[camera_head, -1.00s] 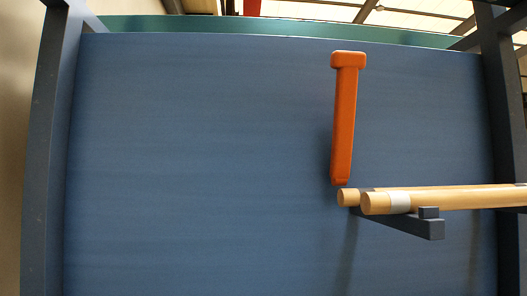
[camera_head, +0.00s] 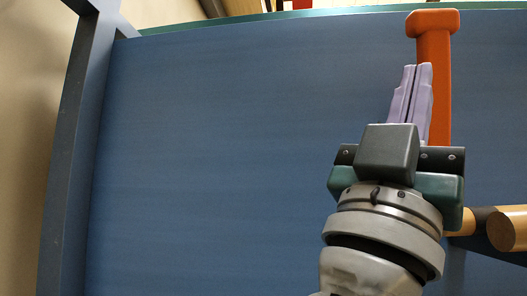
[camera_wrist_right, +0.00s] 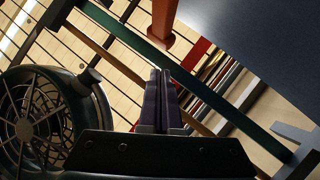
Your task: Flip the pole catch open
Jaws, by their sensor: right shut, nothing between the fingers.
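The pole catch is an orange bar (camera_head: 436,85) with a wider block at its top end, upright in the head view in front of a blue panel. Its lower part is hidden behind my right gripper (camera_head: 417,68). The gripper's pale purple fingers are shut and empty, pointing up just left of the bar in the picture. I cannot tell whether they touch it. In the right wrist view the shut fingers (camera_wrist_right: 161,75) point toward the orange end piece (camera_wrist_right: 164,25), with a gap showing in the picture. Wooden poles (camera_head: 510,228) lie at the right. My left gripper is not in view.
The blue panel (camera_head: 230,150) is wide and clear left of my arm. A dark upright post (camera_head: 72,150) stands at its left edge. A round caged, fan-like thing (camera_wrist_right: 35,118) shows at left in the right wrist view.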

